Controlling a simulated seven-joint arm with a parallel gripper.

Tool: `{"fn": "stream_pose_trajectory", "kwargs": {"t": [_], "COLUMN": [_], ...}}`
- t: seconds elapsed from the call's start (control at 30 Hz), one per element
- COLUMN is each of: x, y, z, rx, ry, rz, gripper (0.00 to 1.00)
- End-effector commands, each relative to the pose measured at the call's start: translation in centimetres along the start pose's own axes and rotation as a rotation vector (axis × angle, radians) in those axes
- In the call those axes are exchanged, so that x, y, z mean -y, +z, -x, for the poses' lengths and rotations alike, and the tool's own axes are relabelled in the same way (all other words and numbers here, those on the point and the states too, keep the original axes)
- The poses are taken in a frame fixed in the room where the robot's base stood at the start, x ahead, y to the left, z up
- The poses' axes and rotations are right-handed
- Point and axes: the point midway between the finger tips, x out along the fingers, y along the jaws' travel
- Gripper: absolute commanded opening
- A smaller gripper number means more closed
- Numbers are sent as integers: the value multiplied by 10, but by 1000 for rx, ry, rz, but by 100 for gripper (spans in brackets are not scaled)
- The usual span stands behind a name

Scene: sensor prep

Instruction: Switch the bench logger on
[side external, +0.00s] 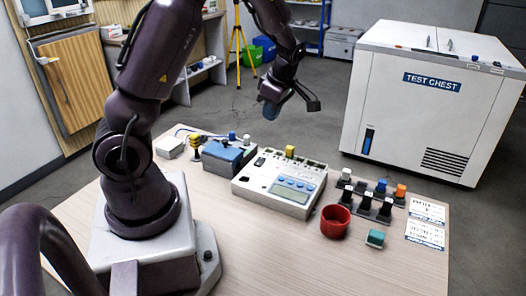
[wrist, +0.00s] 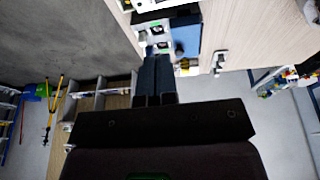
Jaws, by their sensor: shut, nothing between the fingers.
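The bench logger appears to be the white box (side external: 262,186) in the middle of the table, with a grey display, blue buttons and a row of dark sockets along its back.
A blue-topped box (side external: 222,157) stands left of the logger. A red cup (side external: 335,222), a teal block (side external: 375,238) and black holders (side external: 365,207) with coloured caps stand to the right. A yellow connector (side external: 290,151) rises at the logger's back.

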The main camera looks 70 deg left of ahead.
Motion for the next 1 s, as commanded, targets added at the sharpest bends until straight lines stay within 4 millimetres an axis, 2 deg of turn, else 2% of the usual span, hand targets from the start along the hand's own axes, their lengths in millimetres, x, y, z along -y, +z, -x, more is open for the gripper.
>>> {"fn": "stream_pose_trajectory", "kwargs": {"t": [0.4, 0.57, 0.67, 1.0], "x": [1, 1, 2, 2], "y": [0, 0, 0, 0], "z": [0, -11, -27, -99], "rx": [1, 0, -1, 0], "ry": [-1, -4, -7, -7], "rz": [37, 36, 36, 37], "gripper": [0, 0, 0, 0]}}
